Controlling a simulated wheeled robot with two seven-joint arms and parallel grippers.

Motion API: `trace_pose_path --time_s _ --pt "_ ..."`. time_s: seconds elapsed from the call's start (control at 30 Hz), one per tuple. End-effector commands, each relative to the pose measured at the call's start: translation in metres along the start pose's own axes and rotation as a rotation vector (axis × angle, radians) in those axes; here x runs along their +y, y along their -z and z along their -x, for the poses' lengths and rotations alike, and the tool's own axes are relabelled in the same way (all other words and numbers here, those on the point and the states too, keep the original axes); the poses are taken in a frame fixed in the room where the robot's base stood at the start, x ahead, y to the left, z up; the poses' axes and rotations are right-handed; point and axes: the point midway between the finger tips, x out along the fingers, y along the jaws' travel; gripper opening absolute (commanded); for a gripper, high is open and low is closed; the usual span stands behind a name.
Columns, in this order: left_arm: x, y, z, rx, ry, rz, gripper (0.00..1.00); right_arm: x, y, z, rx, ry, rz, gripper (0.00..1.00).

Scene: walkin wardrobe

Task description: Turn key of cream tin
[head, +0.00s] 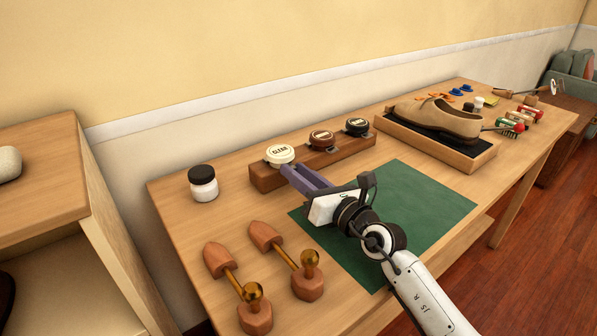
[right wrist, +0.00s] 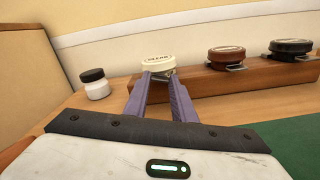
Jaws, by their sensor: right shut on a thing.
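The cream tin (head: 279,154), round with a cream lid and dark lettering, sits at the left end of a wooden block (head: 340,153). It also shows in the right wrist view (right wrist: 158,64). My right gripper (head: 290,171) reaches to the front of this tin, with its purple fingers shut on the tin's key. In the right wrist view the fingertips (right wrist: 159,76) meet just below the tin's front edge and hide most of the key. My left gripper is not in view.
A brown tin (head: 321,139) and a black tin (head: 357,126) stand on the same block, with metal keys at their fronts. A white jar (head: 203,183) is to the left. Wooden shoe trees (head: 290,261) lie in front. A green mat (head: 430,205) and a tan shoe (head: 437,118) in a tray are to the right.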

Motion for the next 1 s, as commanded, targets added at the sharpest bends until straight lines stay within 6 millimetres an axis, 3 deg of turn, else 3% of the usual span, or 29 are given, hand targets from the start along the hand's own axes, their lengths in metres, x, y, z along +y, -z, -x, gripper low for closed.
trace_pose_path --time_s 0.1,0.37,0.4,0.5,0.83,1.0 --pt "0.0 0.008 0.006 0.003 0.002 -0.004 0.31 0.0 -0.002 0.0 0.002 0.002 -0.065 0.01" --pt "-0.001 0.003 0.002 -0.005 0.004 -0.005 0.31 0.0 0.001 0.0 0.001 0.002 -0.075 0.01" --pt "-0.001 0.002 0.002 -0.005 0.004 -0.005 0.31 0.0 0.001 0.0 0.001 0.002 -0.075 0.25" --pt "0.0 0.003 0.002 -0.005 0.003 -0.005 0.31 0.0 0.001 0.0 0.001 0.002 -0.075 0.42" --pt "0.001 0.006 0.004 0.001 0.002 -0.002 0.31 0.0 0.0 0.002 0.001 0.002 -0.074 0.42" --pt "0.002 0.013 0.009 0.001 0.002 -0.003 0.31 0.0 -0.001 0.023 0.003 0.002 -0.074 0.42"
